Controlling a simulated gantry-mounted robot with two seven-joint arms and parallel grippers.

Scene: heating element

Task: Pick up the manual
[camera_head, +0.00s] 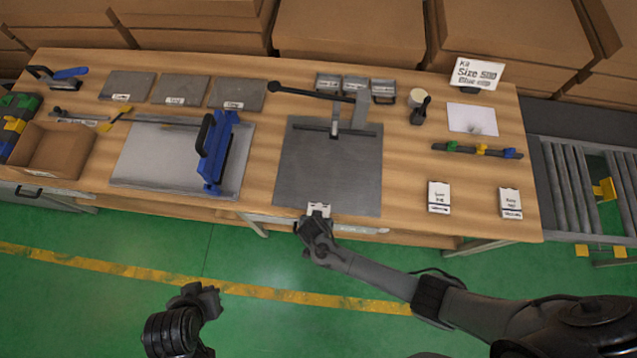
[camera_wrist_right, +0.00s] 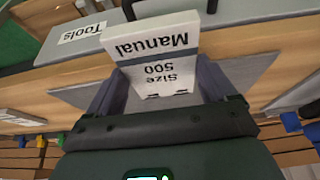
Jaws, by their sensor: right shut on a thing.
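The manual (camera_wrist_right: 158,74) is a white booklet-like block marked "Manual Size 500". In the right wrist view it sits between the two dark fingers of my right gripper (camera_wrist_right: 157,88), which is shut on it. In the head view, the manual (camera_head: 319,208) is a small white piece at the front edge of the table, and my right gripper (camera_head: 317,222) covers part of it. My left gripper (camera_head: 206,297) is over the green floor, well in front of the table and away from the manual; its finger opening is unclear.
The wooden table (camera_head: 262,190) holds a grey plate (camera_head: 300,180) with a lever press, and a blue clamp tool (camera_head: 217,155) to its left. Two white labelled boxes, one left (camera_head: 438,197) and one right (camera_head: 510,203), stand at the right front. A cardboard box (camera_head: 50,150) is far left.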

